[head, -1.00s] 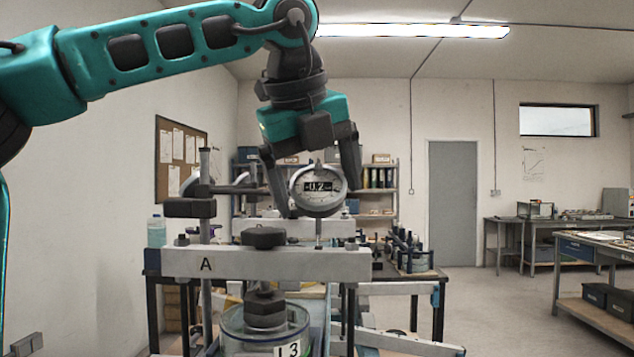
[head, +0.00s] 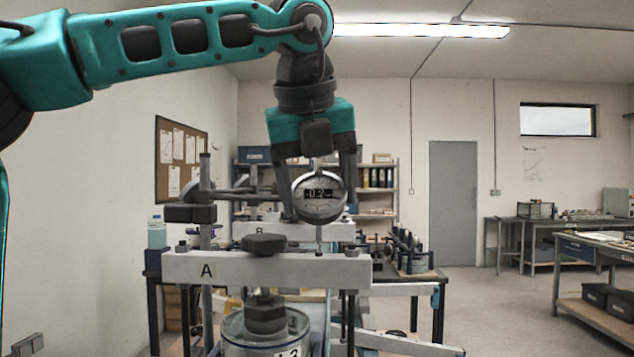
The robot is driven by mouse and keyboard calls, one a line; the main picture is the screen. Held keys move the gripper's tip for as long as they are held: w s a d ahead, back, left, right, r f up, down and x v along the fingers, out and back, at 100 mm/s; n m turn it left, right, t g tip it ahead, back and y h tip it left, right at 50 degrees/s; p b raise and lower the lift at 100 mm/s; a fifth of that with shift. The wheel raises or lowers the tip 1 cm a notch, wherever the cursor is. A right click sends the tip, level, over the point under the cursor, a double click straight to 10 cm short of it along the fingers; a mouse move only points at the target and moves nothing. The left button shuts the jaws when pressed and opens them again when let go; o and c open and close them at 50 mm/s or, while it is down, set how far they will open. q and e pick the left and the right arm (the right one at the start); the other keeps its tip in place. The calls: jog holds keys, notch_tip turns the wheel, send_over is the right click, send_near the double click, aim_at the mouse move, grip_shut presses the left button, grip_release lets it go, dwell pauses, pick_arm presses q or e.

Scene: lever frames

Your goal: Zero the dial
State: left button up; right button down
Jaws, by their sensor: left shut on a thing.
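The dial (head: 319,205) is a round grey gauge with a dark digital window; its display seems to read about -0.2, and small digits are unclear. It stands upright above the pale beam marked A (head: 230,270), with its thin stem going down to the beam's right part. My left gripper (head: 320,212) comes from above with one finger at each side of the dial, shut on it. My right gripper is not in view.
A dark post with clamps (head: 204,212) stands left of the dial. A second beam marked B (head: 290,231) lies behind. Open floor is at the right.

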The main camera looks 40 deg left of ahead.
pick_arm(q)
jog(key=shift+f+m, duration=0.15)
jog(key=shift+m, duration=0.15)
jog(key=o, duration=1.1)
jog(key=shift+c, duration=0.2)
jog(key=v, duration=1.3)
jog(key=shift+w, duration=0.15)
jog(key=shift+d, duration=0.1)
